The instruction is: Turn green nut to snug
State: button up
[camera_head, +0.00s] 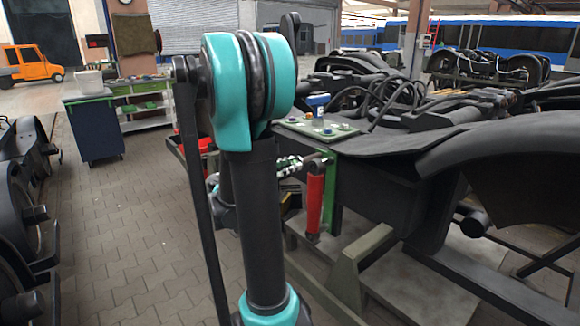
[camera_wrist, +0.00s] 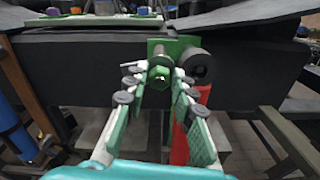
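The green nut (camera_wrist: 162,62) sits on a metal bolt end against a green plate (camera_wrist: 185,44) in the wrist view. My gripper (camera_wrist: 160,76) has one finger on each side of the nut and bolt, its tips close to them. Whether the fingertips touch the nut is not clear. In the head view my gripper (camera_head: 300,164) reaches the green bracket (camera_head: 330,190) on the side of the bogie frame. The nut cannot be made out there, as my arm and fingers crowd that spot.
A tray (camera_head: 345,131) with coloured pieces and a blue-and-white container (camera_head: 318,103) rest on the bogie. A workbench (camera_head: 95,128) stands left; the paved floor before it is clear.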

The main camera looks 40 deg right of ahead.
grip_shut()
